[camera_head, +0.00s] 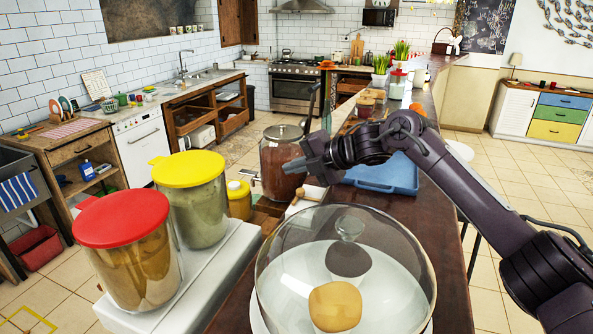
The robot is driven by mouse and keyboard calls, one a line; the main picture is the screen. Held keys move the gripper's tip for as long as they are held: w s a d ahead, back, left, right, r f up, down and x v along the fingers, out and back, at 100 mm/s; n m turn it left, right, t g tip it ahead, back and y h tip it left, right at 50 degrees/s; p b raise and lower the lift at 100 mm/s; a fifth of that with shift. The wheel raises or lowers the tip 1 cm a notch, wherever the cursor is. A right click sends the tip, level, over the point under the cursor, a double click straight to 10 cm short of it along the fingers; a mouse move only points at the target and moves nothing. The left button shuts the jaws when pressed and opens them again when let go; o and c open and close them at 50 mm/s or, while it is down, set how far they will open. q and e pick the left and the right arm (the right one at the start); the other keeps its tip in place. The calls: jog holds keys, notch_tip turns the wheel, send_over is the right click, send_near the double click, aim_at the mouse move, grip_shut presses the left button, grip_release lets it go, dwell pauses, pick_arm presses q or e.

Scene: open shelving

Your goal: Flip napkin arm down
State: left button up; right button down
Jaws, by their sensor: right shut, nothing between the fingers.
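My right gripper (294,165) comes in from the right over the counter, pointing left. It is shut and empty, in front of a glass jar of brown contents. Just below it lies a small white item with a wooden piece (306,196), which may be the napkin holder; it is too small and partly covered to be sure. A thin dark upright piece (310,108) rises behind my gripper. I cannot tell whether it is the napkin arm, or whether my gripper touches it. My left gripper is out of view.
A glass dome (390,260) covers a bun on the near counter. Jars with red (122,218) and yellow (188,168) lids stand at left. The brown jar (280,155) has a metal tap. A blue tray (395,177) lies beneath my right arm.

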notch_tip(320, 180, up, 10)
jog(key=a+b, duration=0.1)
jog(key=b, duration=0.3)
jog(key=shift+s+a, duration=0.25)
jog(key=shift+s, duration=0.05)
